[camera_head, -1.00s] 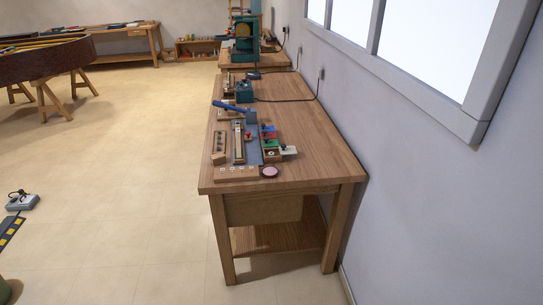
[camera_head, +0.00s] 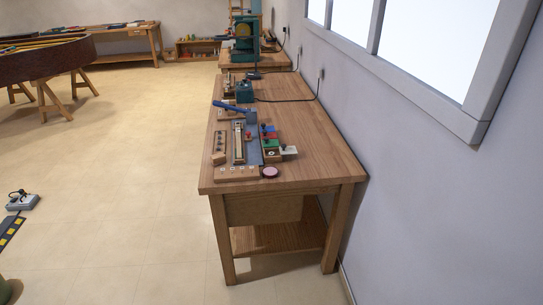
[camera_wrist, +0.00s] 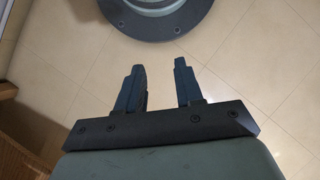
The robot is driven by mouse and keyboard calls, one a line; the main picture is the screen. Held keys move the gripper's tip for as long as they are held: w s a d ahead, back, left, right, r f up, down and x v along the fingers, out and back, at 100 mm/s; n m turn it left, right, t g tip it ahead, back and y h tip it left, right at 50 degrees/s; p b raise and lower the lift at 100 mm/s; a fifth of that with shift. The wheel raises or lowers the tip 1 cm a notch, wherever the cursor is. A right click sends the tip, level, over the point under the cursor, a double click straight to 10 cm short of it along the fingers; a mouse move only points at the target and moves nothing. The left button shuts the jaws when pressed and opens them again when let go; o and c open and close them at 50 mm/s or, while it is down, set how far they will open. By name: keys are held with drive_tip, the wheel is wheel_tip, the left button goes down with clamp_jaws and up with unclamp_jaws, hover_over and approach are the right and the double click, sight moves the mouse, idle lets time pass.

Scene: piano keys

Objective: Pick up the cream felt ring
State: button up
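The wooden workbench (camera_head: 312,143) stands in the middle of the head view. On its near left part, a light wooden block (camera_head: 236,174) carries a row of small pale round marks or rings. They are too small for me to tell whether one is the cream felt ring. A small white piece (camera_head: 290,151) lies at the right of the coloured boxes. My gripper (camera_wrist: 158,63) shows in the wrist view with its two dark fingers apart and nothing between them. It is over bare tiled floor and is not visible in the head view, away from the bench top.
A pink disc (camera_head: 270,172) lies near the bench's front edge. Coloured boxes (camera_head: 268,141), a blue-handled tool (camera_head: 234,107) and a teal device (camera_head: 244,92) stand behind. The bench's right side is clear. A wall with a window (camera_head: 437,45) runs along the right.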

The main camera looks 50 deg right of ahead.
drive_tip(key=w+d+r+t, duration=0.1)
drive_tip(key=w+d+r, duration=0.3)
drive_tip(key=w, duration=0.5)
drive_tip(key=w+d+r+t, duration=0.2)
drive_tip(key=w+d+r, duration=0.2)
drive_tip(key=w, duration=0.5)
drive_tip(key=w+d+r+t, duration=0.1)
drive_tip(key=w+d+r, duration=0.25)
drive_tip(key=w, duration=0.55)
drive_tip(key=w+d+r+t+h, duration=0.1)
drive_tip(key=w+d+r+t, duration=0.1)
drive_tip(key=w+d+r, duration=0.6)
drive_tip(key=w+d+r+t, duration=0.1)
drive_tip(key=w+d+r, duration=0.2)
drive_tip(key=d+r, duration=0.65)
drive_tip(key=w+d+r+t+h, duration=0.15)
drive_tip(key=w+d+r, duration=0.35)
drive_tip(key=r, duration=0.8)
wheel_tip(320, 180, up, 11)
drive_tip(key=m+h, duration=0.1)
drive_tip(key=m, duration=0.8)
hover_over(272, 155)
drive_tip(key=s+a, duration=0.3)
drive_tip(key=x, duration=1.3)
drive_tip(key=shift+s+a+f, duration=0.1)
